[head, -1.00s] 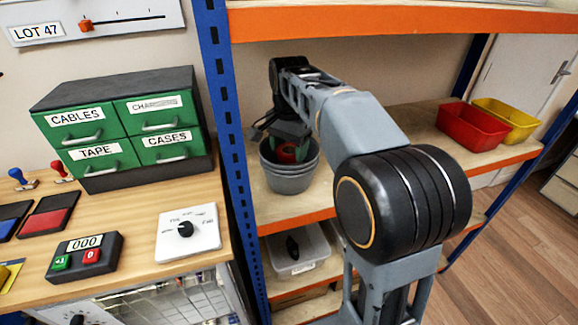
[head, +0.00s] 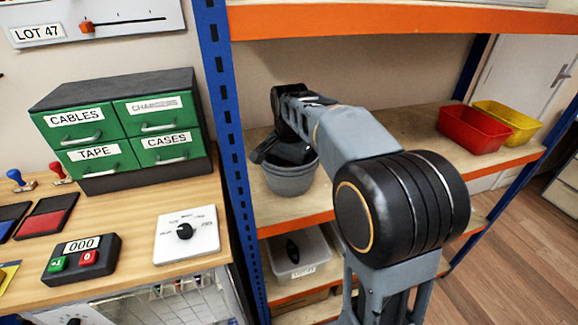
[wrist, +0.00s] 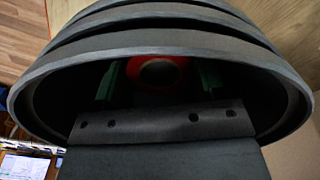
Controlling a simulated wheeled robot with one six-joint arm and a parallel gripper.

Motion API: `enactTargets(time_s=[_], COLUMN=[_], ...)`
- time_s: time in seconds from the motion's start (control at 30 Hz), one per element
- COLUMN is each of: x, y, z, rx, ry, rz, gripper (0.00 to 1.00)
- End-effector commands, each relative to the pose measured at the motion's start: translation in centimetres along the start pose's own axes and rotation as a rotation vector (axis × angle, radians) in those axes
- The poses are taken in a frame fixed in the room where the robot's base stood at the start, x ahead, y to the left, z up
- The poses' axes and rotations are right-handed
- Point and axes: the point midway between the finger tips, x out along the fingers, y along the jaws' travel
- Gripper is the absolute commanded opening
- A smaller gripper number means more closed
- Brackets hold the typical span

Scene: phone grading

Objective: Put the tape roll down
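The red tape roll (wrist: 160,72) shows in the wrist view, inside a dark grey bucket. My gripper (wrist: 160,78) reaches into this bucket, with its green fingers at either side of the roll, seemingly against it. The bucket's inside is dark, so its floor and any gap below the roll cannot be seen. In the head view the grey bucket (head: 290,182), part of a nested stack, stands on the shelf. There my arm's end covers its mouth, and the fingers and roll are hidden.
The wooden shelf (head: 400,130) has a red bin (head: 472,128) and a yellow bin (head: 508,120) at the right. A blue post (head: 222,130) stands left of the bucket, and an orange shelf beam (head: 400,20) runs above. A clear box (head: 300,252) sits below.

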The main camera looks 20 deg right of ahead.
Motion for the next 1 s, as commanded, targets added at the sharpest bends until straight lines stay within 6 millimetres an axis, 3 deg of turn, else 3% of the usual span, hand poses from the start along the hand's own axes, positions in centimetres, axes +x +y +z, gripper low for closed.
enactTargets(time_s=[0.37,0.8,1.0], x=[-0.5,-6.5,-7.7], y=[0.0,-0.1,-0.1], z=[0.0,0.0,0.0], rx=[0.0,0.0,0.0], ry=[0.0,0.001,0.0], rz=[0.0,-0.002,0.0], gripper=[0.73,0.73,0.73])
